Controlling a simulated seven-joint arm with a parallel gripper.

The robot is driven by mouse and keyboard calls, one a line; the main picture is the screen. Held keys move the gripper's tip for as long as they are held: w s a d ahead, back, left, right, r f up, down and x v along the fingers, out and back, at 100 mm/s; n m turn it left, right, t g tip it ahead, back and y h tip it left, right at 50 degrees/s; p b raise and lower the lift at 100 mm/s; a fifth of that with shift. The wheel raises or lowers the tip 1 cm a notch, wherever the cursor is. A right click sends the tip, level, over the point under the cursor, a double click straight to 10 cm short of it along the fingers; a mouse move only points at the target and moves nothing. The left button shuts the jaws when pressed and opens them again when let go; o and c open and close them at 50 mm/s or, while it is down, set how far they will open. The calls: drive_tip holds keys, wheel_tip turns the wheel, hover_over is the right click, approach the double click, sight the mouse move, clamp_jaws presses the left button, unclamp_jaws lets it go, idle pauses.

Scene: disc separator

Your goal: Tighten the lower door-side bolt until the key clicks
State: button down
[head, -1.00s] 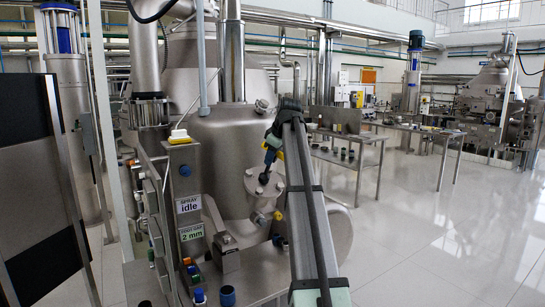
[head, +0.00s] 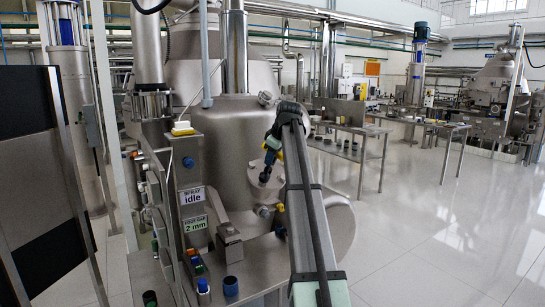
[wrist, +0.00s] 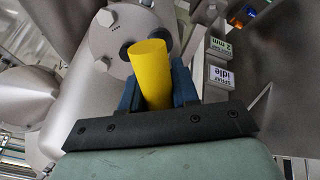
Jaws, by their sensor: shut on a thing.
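My gripper (wrist: 158,85) is shut on the yellow handle of the key (wrist: 150,65), which stands between its two blue fingers in the wrist view. The handle points toward a round steel flange cover (wrist: 112,38). Hex bolts show on the cover at the top (wrist: 108,13) and at its lower left (wrist: 103,63). The handle hides the key's far end and part of the cover's edge, so I cannot tell whether the key sits on a bolt.
A bracket (head: 229,238) and blue cups (head: 230,286) are below. A dark panel (head: 40,190) stands far left. The floor at right is clear.

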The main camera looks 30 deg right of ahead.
idle(0.3)
drive_tip(key=n, duration=0.4)
drive_tip(key=shift+n, duration=0.4)
drive_tip(key=n, duration=0.5)
drive_tip(key=shift+n, duration=0.3)
drive_tip(key=shift+w+f, duration=0.1)
drive_tip(key=shift+w+f, duration=0.35)
drive_tip(key=shift+f, duration=0.35)
drive_tip(key=shift+w+f, duration=0.25)
drive_tip(key=shift+f, duration=0.1)
idle(0.7)
